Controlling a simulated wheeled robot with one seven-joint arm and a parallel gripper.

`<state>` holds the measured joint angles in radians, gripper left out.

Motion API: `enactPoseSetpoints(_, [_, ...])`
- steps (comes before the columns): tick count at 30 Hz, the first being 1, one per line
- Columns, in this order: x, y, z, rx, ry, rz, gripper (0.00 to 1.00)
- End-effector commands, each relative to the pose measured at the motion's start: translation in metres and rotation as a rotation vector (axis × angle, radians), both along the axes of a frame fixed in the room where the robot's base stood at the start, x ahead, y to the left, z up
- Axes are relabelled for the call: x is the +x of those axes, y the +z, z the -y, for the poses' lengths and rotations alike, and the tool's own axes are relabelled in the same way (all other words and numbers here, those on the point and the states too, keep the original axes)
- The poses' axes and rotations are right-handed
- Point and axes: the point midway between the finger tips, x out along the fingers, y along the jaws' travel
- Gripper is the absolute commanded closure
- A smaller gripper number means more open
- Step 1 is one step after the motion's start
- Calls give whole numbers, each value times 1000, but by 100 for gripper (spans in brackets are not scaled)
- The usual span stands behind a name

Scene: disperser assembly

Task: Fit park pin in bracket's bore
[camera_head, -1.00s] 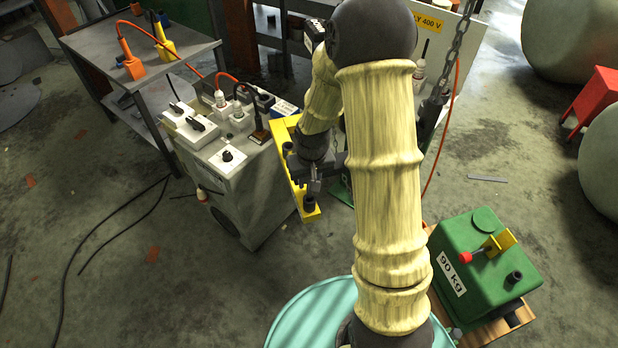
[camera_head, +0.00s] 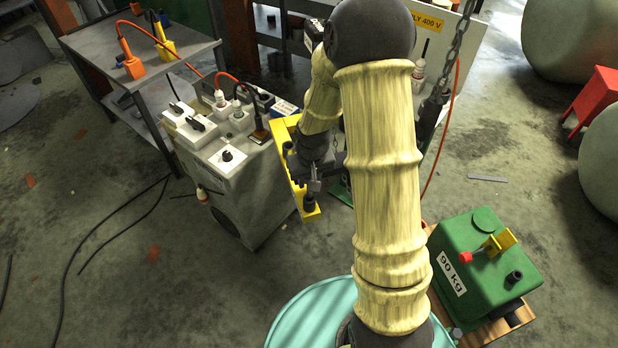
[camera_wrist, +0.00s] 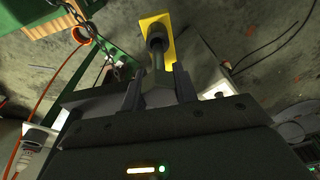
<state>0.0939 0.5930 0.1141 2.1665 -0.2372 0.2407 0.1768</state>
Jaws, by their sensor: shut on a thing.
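My gripper (camera_wrist: 159,88) is shut on a grey, pin-like piece (camera_wrist: 157,97), which I take to be the park pin. A narrow shaft runs forward from between the fingers towards a dark round socket (camera_wrist: 155,38) on the end of a yellow bracket (camera_wrist: 154,20). I cannot tell whether the pin's tip touches or enters the bore. In the head view my gripper (camera_head: 316,184) is beside the lower end of the yellow bracket (camera_head: 311,213), close to its dark socket (camera_head: 309,201). The fingers and wrist hide most of the pin there.
A grey cabinet (camera_head: 250,185) with switches and plugs stands left of the bracket. A hanging chain (camera_head: 455,50) and orange cable (camera_head: 437,160) are to the right. A green 90 kg block (camera_head: 490,285) carries a red-knobbed pin (camera_head: 466,257).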

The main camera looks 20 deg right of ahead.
Motion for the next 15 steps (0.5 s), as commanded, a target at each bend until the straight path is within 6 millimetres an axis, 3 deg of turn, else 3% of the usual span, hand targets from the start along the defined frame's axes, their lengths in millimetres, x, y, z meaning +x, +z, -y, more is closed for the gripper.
enactPoseSetpoints(15, [0, -11, 0, 0, 0, 0, 100])
